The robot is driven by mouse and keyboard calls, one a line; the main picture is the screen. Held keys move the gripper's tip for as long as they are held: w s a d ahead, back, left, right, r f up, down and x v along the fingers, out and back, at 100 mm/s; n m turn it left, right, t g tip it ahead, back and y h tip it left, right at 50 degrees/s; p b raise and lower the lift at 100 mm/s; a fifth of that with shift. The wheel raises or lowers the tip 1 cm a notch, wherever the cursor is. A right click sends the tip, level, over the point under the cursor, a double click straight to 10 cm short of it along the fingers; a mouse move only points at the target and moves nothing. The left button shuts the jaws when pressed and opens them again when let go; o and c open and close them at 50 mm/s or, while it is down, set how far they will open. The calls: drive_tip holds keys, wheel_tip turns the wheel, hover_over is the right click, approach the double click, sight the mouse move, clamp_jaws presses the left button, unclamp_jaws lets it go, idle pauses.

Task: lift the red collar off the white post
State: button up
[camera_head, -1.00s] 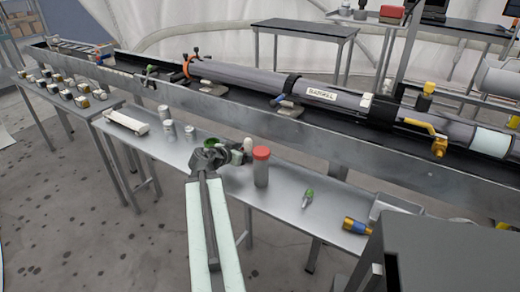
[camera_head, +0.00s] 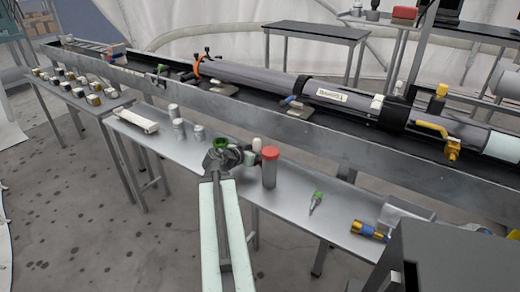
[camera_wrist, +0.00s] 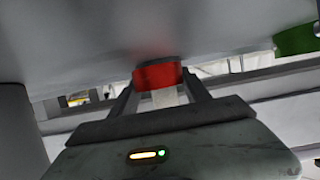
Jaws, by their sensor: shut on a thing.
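The red collar (camera_wrist: 157,76) sits between the two fingertips of my gripper (camera_wrist: 160,85) in the wrist view, and the fingers are shut on it. A pale piece (camera_wrist: 170,97) shows between the fingers beside the collar; I cannot tell if it is the post. In the head view my gripper (camera_head: 243,156) is low over the metal table, by a white round-topped post (camera_head: 257,145). The collar is not distinguishable there, and I cannot tell whether it is still around the post.
A grey cylinder with a red lid (camera_head: 270,170) stands close right of my gripper. A green-topped item (camera_head: 221,143) is just behind it. White canisters (camera_head: 179,130) stand to the left. A green-tipped tool (camera_head: 316,202) and a blue-and-gold part (camera_head: 368,230) lie to the right.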

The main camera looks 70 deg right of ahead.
sight(254, 145)
drive_tip(key=shift+w+r+p, duration=0.15)
drive_tip(key=shift+r+p, duration=1.45)
drive_tip(key=shift+r, duration=0.05)
drive_tip(key=shift+r+p, duration=3.3)
